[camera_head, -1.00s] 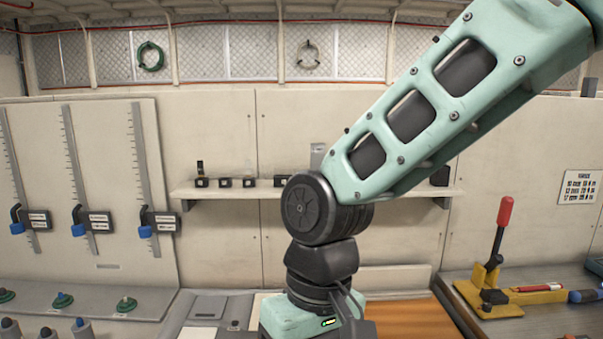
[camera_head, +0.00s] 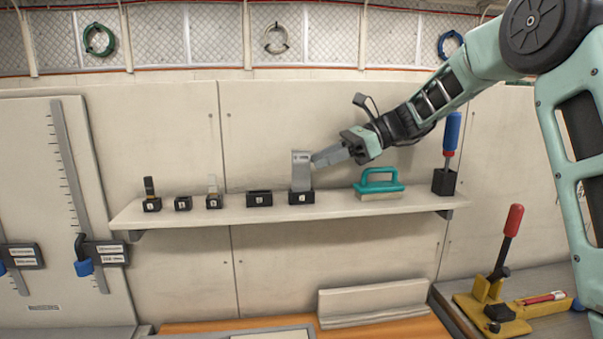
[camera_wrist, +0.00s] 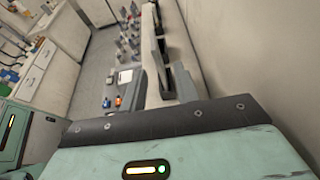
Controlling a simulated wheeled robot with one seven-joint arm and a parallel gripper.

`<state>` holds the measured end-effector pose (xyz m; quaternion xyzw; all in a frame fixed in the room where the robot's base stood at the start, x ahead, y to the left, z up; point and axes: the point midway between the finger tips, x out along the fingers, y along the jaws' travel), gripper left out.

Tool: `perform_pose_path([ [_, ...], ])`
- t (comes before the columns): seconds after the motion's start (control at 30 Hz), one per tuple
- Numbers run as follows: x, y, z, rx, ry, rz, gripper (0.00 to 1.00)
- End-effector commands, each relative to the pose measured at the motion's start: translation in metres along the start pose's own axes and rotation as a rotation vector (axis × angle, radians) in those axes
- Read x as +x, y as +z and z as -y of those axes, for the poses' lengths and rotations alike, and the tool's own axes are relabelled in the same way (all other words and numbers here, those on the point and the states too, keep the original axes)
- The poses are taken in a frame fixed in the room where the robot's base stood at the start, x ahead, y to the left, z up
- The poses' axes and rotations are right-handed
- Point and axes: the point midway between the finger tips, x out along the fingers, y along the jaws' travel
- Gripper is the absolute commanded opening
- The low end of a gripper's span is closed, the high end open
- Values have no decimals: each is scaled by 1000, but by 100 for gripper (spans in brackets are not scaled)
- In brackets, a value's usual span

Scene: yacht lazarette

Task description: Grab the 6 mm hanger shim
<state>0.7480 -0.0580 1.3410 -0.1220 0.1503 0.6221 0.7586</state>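A tall grey shim (camera_head: 301,172) stands upright in a small black holder (camera_head: 301,198) on the wall shelf. The mark on it is too small to read, so I cannot confirm it is the 6 mm one. My gripper (camera_head: 318,160) is just right of the shim's upper part, its fingertips pointing left and reaching the shim's edge. In the wrist view my gripper (camera_wrist: 168,82) shows two grey fingers with a gap between them, so it looks open. I cannot tell whether the fingers touch the shim.
The shelf (camera_head: 335,207) also carries several other black holders, such as an empty-looking one (camera_head: 259,199), a teal-handled brush (camera_head: 379,184) and a blue-handled tool (camera_head: 452,140) in a block. A yellow tool with a red lever (camera_head: 507,245) stands lower right.

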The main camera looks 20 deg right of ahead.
Motion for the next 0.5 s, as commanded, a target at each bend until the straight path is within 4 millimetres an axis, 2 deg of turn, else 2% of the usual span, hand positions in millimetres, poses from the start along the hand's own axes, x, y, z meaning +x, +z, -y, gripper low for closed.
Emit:
perform_pose_path([
  [0.27, 23, 0, -1, -1, 2, -2, 31],
  [0.5, 61, 1, -1, 0, 3, -2, 31],
])
